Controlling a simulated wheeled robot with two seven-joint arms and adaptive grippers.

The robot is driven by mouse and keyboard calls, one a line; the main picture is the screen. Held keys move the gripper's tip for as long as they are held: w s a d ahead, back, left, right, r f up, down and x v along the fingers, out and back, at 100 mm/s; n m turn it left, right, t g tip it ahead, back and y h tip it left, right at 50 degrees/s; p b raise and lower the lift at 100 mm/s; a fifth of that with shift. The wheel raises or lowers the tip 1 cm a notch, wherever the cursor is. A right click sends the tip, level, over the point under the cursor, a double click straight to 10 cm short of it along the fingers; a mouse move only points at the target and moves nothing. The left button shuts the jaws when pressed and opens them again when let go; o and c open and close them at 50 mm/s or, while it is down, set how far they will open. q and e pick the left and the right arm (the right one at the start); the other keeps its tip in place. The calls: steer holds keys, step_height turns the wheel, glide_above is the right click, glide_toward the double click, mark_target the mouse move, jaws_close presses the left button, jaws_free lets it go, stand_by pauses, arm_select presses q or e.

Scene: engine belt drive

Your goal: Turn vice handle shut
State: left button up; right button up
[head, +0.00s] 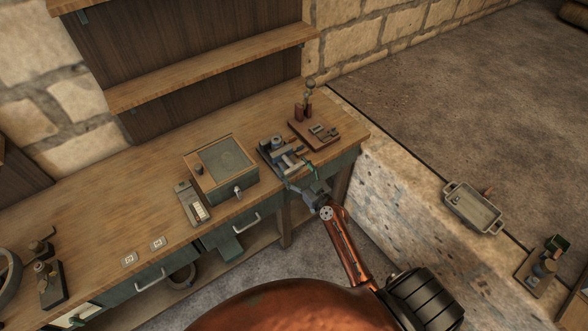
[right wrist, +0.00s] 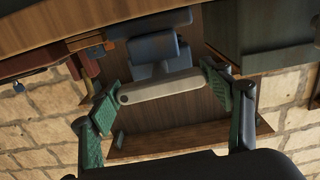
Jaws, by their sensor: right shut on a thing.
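The vice (head: 278,150) is a blue-grey metal tool mounted near the front edge of the wooden workbench, toward its right end. In the right wrist view its blue-grey body (right wrist: 153,50) is at the top middle. The vice handle (right wrist: 160,88) is a pale grey bar lying across that view, slightly tilted. My right gripper (head: 304,182) reaches up to the front of the vice. In the right wrist view my right gripper (right wrist: 165,95) has its green-padded fingers at the two ends of the handle, shut on it. My left gripper is out of view.
A wooden box with a grey-green top (head: 226,165) stands left of the vice. A wooden board with small metal parts (head: 318,133) lies to its right. The workbench (head: 130,215) has free room at left. A stone ledge holds a metal tray (head: 471,210).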

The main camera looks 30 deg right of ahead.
steer(key=shift+c, duration=1)
steer(key=shift+m, duration=0.3)
steer(key=o, duration=1.2)
steer(key=shift+r, duration=0.1)
steer(key=shift+c, duration=0.2)
steer(key=s, duration=1.2)
steer(key=shift+d, duration=0.45)
